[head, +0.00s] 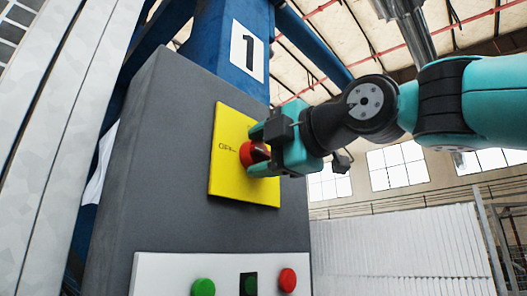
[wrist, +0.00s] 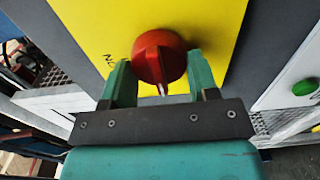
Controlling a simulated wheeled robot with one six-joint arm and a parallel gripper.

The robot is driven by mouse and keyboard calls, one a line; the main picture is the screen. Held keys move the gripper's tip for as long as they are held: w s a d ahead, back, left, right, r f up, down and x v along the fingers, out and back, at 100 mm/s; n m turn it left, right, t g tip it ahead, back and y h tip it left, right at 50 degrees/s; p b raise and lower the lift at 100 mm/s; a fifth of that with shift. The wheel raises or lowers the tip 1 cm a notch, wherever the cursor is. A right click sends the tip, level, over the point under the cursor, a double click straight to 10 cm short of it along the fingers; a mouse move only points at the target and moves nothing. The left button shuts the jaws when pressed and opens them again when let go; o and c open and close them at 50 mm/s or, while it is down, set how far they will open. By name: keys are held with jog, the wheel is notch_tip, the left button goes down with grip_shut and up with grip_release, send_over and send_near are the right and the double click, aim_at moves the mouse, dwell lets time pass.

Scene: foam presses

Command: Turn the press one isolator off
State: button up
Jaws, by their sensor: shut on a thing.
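The isolator is a red rotary knob (head: 246,154) on a yellow plate (head: 228,178), fixed to the dark grey cabinet under the number 1. Black lettering that seems to read OFF is left of the knob in the head view. My gripper (head: 258,152) reaches in from the right and is shut on the knob, one finger on each side. In the wrist view the red knob (wrist: 158,52) sits between the green fingers of my gripper (wrist: 161,80). A white mark shows on the knob's lower edge there. Letters like ON, turned over, are at its left.
Below, a white panel (head: 160,272) carries a green button (head: 203,287), a red button (head: 288,280) and a dark switch with a green face (head: 249,285). A blue column (head: 225,45) with the number 1 sign (head: 247,52) rises behind the grey cabinet (head: 160,150).

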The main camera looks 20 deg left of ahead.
jog(key=o, duration=0.9)
jog(key=shift+a, duration=0.1)
jog(key=b+v, duration=0.4)
jog(key=v, duration=1.3)
jog(key=shift+s+d+f+b, duration=0.1)
jog(key=shift+s+d+b, duration=0.15)
jog(key=shift+b, duration=0.1)
jog(key=shift+w, duration=0.15)
